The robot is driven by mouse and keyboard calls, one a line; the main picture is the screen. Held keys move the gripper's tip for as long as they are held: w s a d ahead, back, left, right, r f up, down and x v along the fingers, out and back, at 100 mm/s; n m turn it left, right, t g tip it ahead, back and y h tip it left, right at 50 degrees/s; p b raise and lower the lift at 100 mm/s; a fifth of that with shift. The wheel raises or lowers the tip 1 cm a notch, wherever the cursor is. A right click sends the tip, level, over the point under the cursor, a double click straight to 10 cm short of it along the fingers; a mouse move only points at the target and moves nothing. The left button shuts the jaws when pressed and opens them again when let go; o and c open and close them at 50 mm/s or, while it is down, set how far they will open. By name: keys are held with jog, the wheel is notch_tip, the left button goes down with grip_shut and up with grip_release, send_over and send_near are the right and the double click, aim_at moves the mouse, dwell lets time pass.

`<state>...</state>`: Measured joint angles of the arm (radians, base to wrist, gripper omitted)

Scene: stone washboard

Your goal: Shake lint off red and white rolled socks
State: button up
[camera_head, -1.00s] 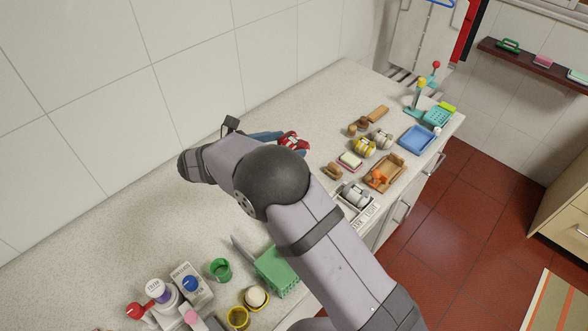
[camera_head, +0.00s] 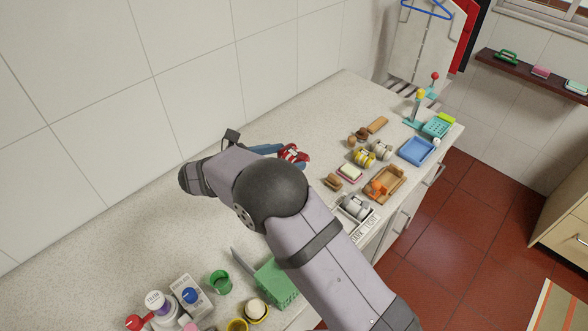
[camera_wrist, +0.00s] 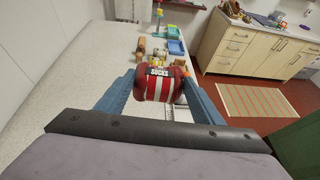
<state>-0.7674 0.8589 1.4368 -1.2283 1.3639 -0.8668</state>
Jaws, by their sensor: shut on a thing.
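The red and white rolled socks (camera_wrist: 158,86) sit between the two blue fingers of my gripper (camera_wrist: 160,92) in the wrist view. A dark band on the roll reads "SOCKS". My gripper is shut on the roll from both sides. In the head view the socks (camera_head: 292,153) show at the end of my gripper (camera_head: 284,153), above the stone counter near the tiled wall. My arm hides part of the counter and most of the gripper there. I cannot see lint clearly on the roll.
On the counter to the right are yellow-striped rolled socks (camera_head: 364,157), grey rolled socks (camera_head: 381,149), a wooden tray (camera_head: 397,178), a blue tray (camera_head: 417,151) and a white compartment tray (camera_head: 367,222). A green basket (camera_head: 277,285) and bottles stand at the front left. The counter (camera_head: 120,235) by the wall is clear.

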notch_tip(320, 180, up, 4)
notch_tip(320, 180, down, 11)
jog(key=b, duration=0.6)
jog(key=shift+f, duration=0.1)
